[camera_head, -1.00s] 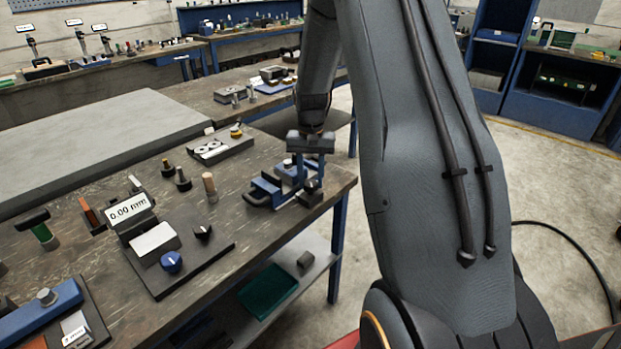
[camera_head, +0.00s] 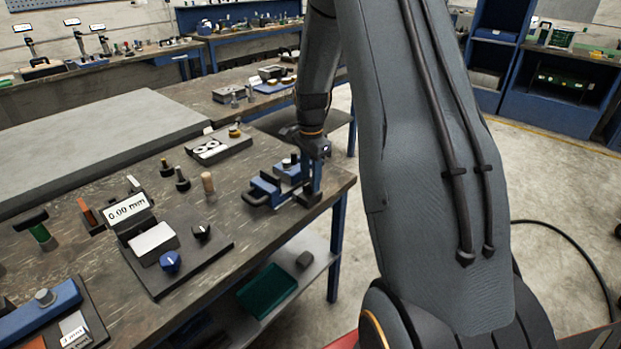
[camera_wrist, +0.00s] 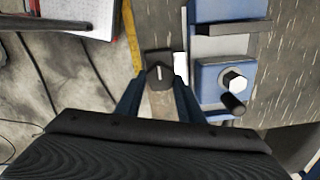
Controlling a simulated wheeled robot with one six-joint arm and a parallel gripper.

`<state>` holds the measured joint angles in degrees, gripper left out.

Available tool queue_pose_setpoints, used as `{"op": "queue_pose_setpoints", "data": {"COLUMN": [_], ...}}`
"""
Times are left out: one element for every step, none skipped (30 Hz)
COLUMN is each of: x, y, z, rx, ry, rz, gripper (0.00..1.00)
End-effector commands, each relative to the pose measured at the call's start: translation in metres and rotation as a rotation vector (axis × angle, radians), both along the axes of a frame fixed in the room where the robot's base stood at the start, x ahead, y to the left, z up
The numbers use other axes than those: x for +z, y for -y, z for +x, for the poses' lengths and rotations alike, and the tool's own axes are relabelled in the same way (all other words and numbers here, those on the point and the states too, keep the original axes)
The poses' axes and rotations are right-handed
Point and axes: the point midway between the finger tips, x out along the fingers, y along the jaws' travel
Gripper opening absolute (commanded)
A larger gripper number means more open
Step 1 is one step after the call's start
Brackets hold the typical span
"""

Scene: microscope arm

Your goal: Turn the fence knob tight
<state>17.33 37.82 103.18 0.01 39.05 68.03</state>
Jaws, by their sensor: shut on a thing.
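The fence knob (camera_wrist: 158,74) is black with a white pointer line. In the wrist view it sits between the fingertips of my gripper (camera_wrist: 155,88), and the line runs nearly up and down the picture. My gripper (camera_head: 311,188) is shut on the knob near the table's front right corner. In the head view, the fingers and wrist hide most of the knob (camera_head: 308,200). Right beside it is the blue fence fixture (camera_head: 264,190), with a bright hex-shaped top and a black peg in the wrist view (camera_wrist: 209,75).
A dark panel with a 0.00 mm display (camera_head: 129,208), a blue knob (camera_head: 170,262) and a black knob (camera_head: 201,232) lies left. Several pegs stand behind it. The worktable (camera_head: 265,225) has a bare strip near its front edge. A green bin (camera_head: 267,290) is on the lower shelf.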

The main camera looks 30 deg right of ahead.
Motion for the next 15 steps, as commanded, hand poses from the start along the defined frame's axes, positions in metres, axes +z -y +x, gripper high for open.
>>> {"op": "queue_pose_setpoints", "data": {"x": [0.0022, 0.0022, 0.0022, 0.0022, 0.0022, 0.0023, 0.0023, 0.0023, 0.0023, 0.0024, 0.0024, 0.0024, 0.0024, 0.0024, 0.0024], "y": [0.0019, 0.0019, 0.0019, 0.0019, 0.0019, 0.0019, 0.0019, 0.0019, 0.0019, 0.0019, 0.0019, 0.0019, 0.002, 0.002, 0.002], "z": [0.0018, 0.0017, 0.0016, 0.0015, 0.0015, 0.0014, 0.0013, 0.0013, 0.0013, 0.0012, 0.0012, 0.0012, 0.0012, 0.0012, 0.0011], "rx": [-0.029, -0.046, -0.067, -0.083, -0.096, -0.113, -0.124, -0.134, -0.147, -0.154, -0.161, -0.169, -0.174, -0.177, -0.181], "ry": [0.006, 0.006, 0.006, 0.006, 0.006, 0.006, 0.006, 0.006, 0.006, 0.006, 0.006, 0.006, 0.006, 0.006, 0.006], "rz": [-0.003, -0.003, -0.003, -0.003, -0.003, -0.003, -0.003, -0.003, -0.003, -0.003, -0.003, -0.003, -0.003, -0.003, -0.003], "gripper": [0.12, 0.12, 0.12, 0.12, 0.12, 0.12, 0.12, 0.12, 0.12, 0.12, 0.12, 0.12, 0.12, 0.12, 0.12]}}
